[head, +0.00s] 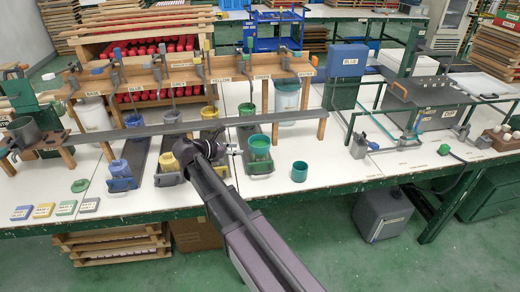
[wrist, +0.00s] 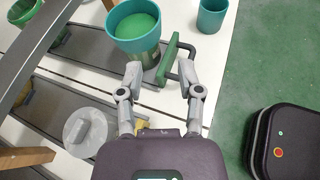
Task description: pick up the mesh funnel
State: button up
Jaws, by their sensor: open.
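My gripper (wrist: 160,74) is open, its fingers either side of the near end of a green bar-shaped handle (wrist: 168,56). A grey loop (wrist: 184,48) rises beside the right finger. Just beyond is a teal-rimmed container (wrist: 132,38) with a flat green inside; it also shows in the head view (head: 259,147), right of my gripper (head: 236,151). No mesh shows clearly, so I cannot tell whether the handle or container belongs to the mesh funnel. A dark grey, wide-mouthed vessel (head: 22,131) stands at the far left in the head view.
A teal cup (head: 300,172) stands to the right on the white table (head: 340,190). A long grey rail (head: 150,129) and wooden shelf (head: 290,66) run behind. The table's front edge is close.

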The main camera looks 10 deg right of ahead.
aim_at(255, 148)
jog(key=shift+d, duration=0.1)
jog(key=b+x, duration=0.3)
jog(key=x, duration=0.4)
jog(key=shift+f, duration=0.15)
jog(key=shift+w+d+f, duration=0.2)
jog(key=shift+w+d, duration=0.05)
jog(key=shift+d, duration=0.35)
jog(key=shift+w+d, duration=0.1)
jog(key=shift+b+x, duration=0.9)
jog(key=shift+x, duration=1.6)
jog(key=shift+w+r, duration=0.15)
grip_shut()
